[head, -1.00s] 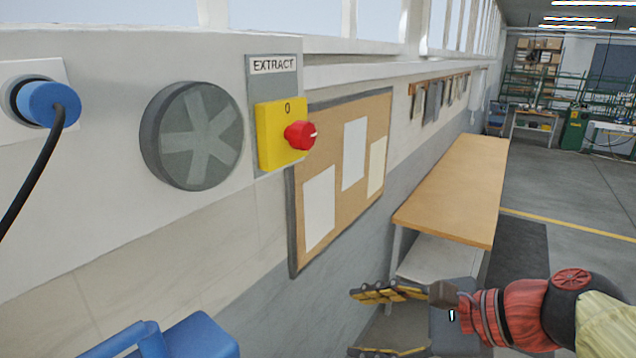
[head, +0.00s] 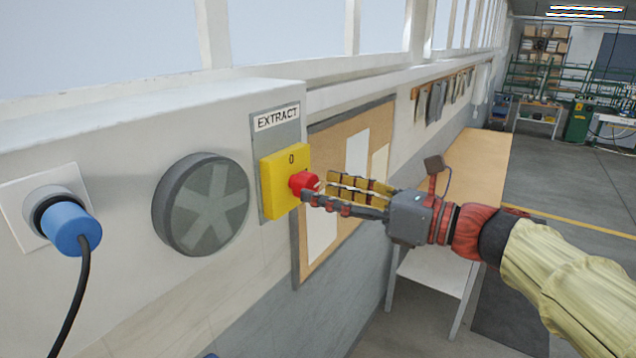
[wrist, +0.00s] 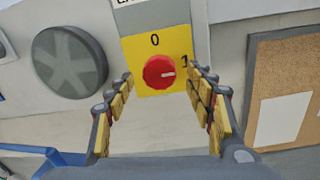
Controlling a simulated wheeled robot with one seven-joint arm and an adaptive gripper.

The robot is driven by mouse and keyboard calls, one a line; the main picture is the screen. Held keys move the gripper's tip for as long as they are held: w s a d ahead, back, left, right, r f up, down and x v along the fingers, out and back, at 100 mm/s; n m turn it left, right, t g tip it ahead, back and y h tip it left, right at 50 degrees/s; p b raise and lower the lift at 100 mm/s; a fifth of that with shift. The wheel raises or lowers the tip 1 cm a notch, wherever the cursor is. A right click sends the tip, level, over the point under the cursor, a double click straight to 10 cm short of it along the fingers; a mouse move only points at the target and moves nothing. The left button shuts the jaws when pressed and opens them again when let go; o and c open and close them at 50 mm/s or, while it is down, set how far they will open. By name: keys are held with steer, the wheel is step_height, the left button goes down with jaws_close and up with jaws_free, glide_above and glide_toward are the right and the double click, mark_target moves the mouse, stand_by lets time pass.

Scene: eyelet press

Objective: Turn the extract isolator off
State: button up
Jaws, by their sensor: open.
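The extract isolator is a yellow box (head: 272,190) with a red round knob (head: 303,183), under a plate lettered EXTRACT (head: 277,118). In the wrist view the red knob (wrist: 158,72) has a white mark pointing right, toward the 1; the 0 is at the top of the yellow face (wrist: 142,50). My gripper (head: 318,188) is open, its fingertips at the knob. The wrist view shows my gripper (wrist: 160,78) with one finger either side of the knob and a gap on each side. I cannot tell how deep the fingertips reach.
A round grey vent (head: 203,204) and a blue plug (head: 75,230) with a black cable are left of the isolator. A cork board (head: 345,125) with papers hangs just right. A wooden-topped bench (head: 480,160) stands along the wall, with open floor to its right.

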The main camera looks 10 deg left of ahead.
steer(key=shift+x, duration=1.1)
steer(key=shift+c, duration=1)
steer(key=c, duration=1)
steer(key=shift+o, duration=0.2)
